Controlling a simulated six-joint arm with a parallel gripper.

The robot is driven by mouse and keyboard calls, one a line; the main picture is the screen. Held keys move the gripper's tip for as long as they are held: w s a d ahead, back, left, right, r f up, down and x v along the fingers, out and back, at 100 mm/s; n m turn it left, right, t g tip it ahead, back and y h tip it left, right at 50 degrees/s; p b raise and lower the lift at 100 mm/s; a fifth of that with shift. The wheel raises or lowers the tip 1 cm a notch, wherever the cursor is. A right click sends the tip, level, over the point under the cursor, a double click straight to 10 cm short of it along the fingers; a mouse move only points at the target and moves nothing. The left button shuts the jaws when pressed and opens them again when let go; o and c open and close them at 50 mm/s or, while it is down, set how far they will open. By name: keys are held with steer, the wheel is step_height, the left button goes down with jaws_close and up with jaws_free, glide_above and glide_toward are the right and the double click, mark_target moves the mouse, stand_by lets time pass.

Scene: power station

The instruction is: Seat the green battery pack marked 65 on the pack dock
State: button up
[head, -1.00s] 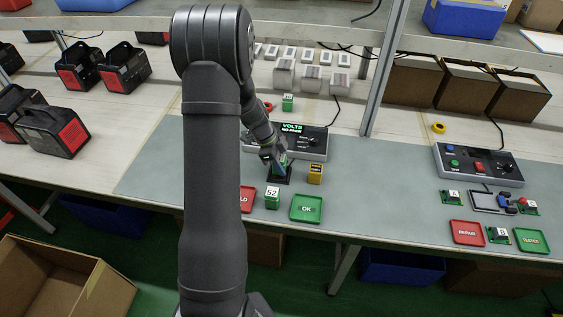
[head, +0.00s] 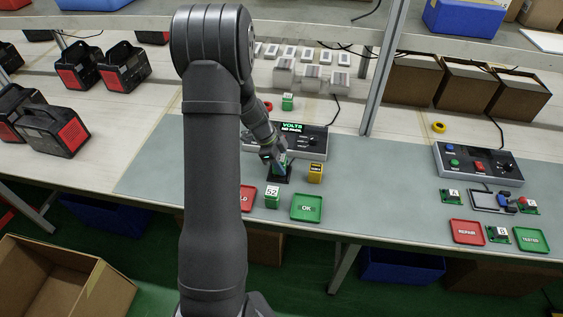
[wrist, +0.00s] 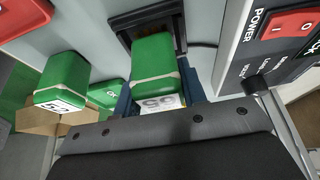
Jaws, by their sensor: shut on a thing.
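My gripper (head: 275,158) is shut on the green pack and points down at the pack dock. In the wrist view the green pack (wrist: 154,62) sits between the two blue fingers (wrist: 160,95), its white label partly hidden. The dark pack dock (wrist: 178,25) lies right behind and around the pack's far end. In the head view the dock (head: 284,180) is directly under the gripper, and the pack is mostly hidden. I cannot tell whether the pack touches the dock's floor.
The tester (head: 311,142) stands close behind the dock. A yellow pack (head: 316,172) is just right of it. The green pack marked 52 (head: 272,198), a red tray (head: 247,198) and the green OK tray (head: 307,208) are in front.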

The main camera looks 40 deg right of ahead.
steer(key=shift+f, duration=0.55)
steer(key=o, duration=1.2)
steer(key=shift+c, duration=0.2)
steer(key=v, duration=1.7)
steer(key=shift+r, duration=0.25)
steer(key=x, duration=1.7)
steer(key=shift+f, duration=0.25)
steer(key=shift+r, duration=0.15)
